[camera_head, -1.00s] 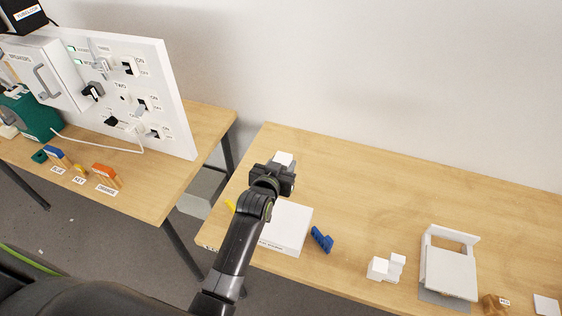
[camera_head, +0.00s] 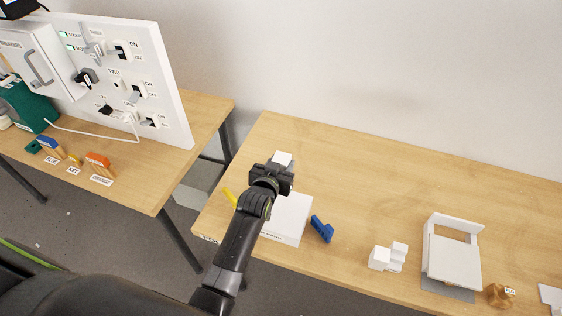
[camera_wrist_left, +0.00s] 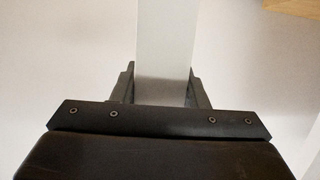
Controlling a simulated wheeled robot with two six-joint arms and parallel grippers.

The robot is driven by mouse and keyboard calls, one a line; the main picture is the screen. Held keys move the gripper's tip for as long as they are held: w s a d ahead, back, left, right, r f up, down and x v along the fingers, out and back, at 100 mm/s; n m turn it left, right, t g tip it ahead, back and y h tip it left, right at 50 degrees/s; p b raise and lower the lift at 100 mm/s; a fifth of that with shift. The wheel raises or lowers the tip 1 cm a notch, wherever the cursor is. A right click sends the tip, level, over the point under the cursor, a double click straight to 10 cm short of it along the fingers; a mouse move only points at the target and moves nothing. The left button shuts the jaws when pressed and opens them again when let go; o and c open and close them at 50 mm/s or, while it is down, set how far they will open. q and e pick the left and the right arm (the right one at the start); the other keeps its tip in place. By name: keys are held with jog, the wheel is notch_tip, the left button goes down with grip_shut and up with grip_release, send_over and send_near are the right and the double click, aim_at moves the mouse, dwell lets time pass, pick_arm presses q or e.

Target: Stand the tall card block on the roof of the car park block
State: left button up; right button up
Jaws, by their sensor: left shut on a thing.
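My left gripper (camera_head: 275,172) is shut on the tall card block (camera_head: 282,157), a white block whose top shows just beyond the fingers in the head view. In the left wrist view, the pale block (camera_wrist_left: 165,40) stands up between the two dark fingers; its far end is out of frame. The car park block (camera_head: 290,222) is a low, wide white box with lettering on its front, near the table's left front. My gripper and forearm cover its left part. I cannot tell how high the held block is above the roof. My right gripper is not in view.
On the same table (camera_head: 400,190) are a blue piece (camera_head: 322,229), small white stepped blocks (camera_head: 380,258), a white open-frame model (camera_head: 453,262) and a brown piece (camera_head: 500,295). A yellow item (camera_head: 230,198) lies left of the car park block. The table's back is clear.

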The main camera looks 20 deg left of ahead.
pick_arm(q)
notch_tip(320, 180, down, 5)
jog(key=b, duration=0.3)
jog(key=shift+r, duration=0.15)
jog(key=shift+f+b, duration=0.75)
jog(key=shift+f, duration=0.45)
jog(key=shift+p, duration=0.35)
dwell(0.5)
jog(key=shift+f, duration=0.6)
dwell(2.1)
jog(key=o, duration=1)
jog(key=shift+o, duration=0.2)
